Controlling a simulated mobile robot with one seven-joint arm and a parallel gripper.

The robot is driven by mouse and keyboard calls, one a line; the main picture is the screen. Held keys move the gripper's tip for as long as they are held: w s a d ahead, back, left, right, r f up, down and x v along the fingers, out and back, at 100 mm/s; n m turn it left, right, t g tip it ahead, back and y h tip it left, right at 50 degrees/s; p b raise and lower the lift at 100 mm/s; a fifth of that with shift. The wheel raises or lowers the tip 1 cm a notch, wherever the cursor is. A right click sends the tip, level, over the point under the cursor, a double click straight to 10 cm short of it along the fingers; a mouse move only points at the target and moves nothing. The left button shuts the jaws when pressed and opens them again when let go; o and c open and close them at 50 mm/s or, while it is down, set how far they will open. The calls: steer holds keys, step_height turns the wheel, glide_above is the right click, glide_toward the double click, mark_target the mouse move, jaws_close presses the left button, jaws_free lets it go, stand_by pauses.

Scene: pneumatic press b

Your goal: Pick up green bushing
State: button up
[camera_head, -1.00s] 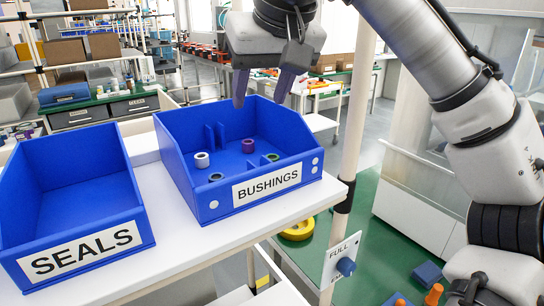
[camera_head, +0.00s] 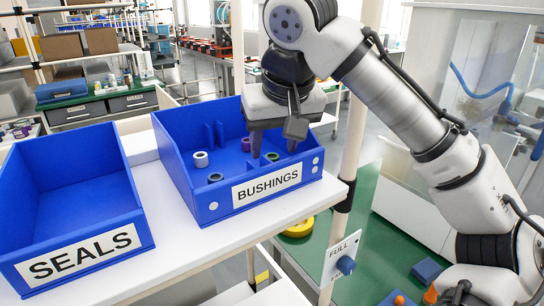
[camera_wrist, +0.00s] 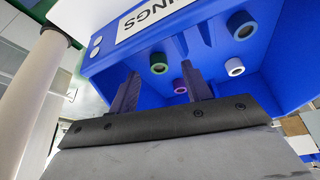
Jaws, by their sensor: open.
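The green bushing (camera_head: 271,157) stands in the front right part of the blue BUSHINGS bin (camera_head: 180,165). My gripper (camera_head: 274,153) is open and empty, with its fingers pointing down into the bin at either side of the green bushing in the head view. In the wrist view, the green bushing (camera_wrist: 158,62) shows between and just beyond the fingertips (camera_wrist: 159,70). The fingers do not visibly touch it. How far they are above it I cannot tell exactly.
A purple bushing (camera_head: 245,145) is close left of my gripper; it also shows in the wrist view (camera_wrist: 180,86). The SEALS bin (camera_head: 70,205) is empty.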

mark_target(273, 157)
steer(key=shift+x, duration=1.6)
steer(key=shift+w+d+r, duration=0.1)
steer(key=shift+c, duration=0.5)
steer(key=c, duration=0.9)
jaws_close()
steer(key=shift+r, duration=0.15)
